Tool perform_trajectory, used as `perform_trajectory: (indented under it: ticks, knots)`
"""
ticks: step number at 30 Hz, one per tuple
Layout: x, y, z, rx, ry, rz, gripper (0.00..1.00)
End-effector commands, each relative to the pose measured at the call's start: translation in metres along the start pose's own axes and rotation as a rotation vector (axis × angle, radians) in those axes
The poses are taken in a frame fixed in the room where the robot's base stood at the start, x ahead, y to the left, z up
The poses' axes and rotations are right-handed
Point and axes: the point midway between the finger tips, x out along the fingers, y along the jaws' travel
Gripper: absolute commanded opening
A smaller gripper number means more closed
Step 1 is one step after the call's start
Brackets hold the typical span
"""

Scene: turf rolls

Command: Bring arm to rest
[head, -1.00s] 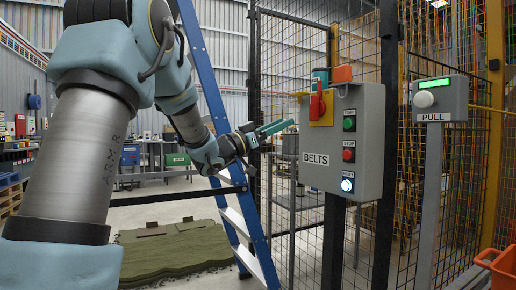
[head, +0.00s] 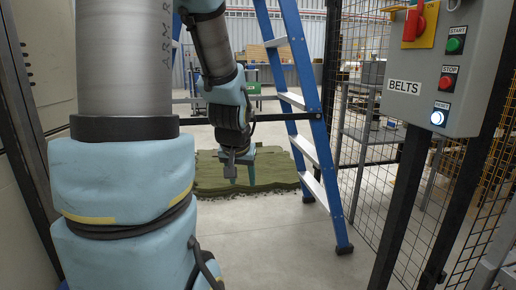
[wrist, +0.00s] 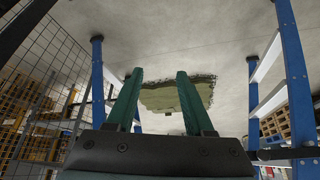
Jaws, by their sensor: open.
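My arm hangs in front of the head view, with its elbow above and its forearm running down. My gripper (head: 241,180) points down in the head view, in front of the turf (head: 275,172) on the floor behind it. Its fingers are apart with nothing between them. In the wrist view my gripper (wrist: 159,76) shows two green fingers, open and empty. The turf (wrist: 172,97) shows beyond and between them there. The gripper touches nothing that I can see.
A blue stepladder (head: 327,170) stands just right of my gripper; its blue legs (wrist: 292,75) also show in the wrist view. The grey BELTS control box (head: 437,75) and mesh fence (head: 372,190) are at the right.

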Motion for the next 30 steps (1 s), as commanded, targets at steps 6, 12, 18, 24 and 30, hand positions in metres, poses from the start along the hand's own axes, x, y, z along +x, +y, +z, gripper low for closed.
perform_trajectory:
  ticks: [6, 12, 18, 24, 30]
  knots:
    - [-0.016, -0.008, 0.098, -0.065, -0.3, 0.001, 0.53]
    - [-0.057, -0.007, 0.093, -0.074, -0.35, 0.009, 0.53]
    - [-0.099, -0.009, 0.07, -0.073, -0.349, 0.009, 0.53]
    - [-0.154, -0.01, 0.041, -0.073, -0.348, 0.008, 0.53]
    - [-0.204, -0.012, 0.014, -0.073, -0.347, 0.008, 0.53]
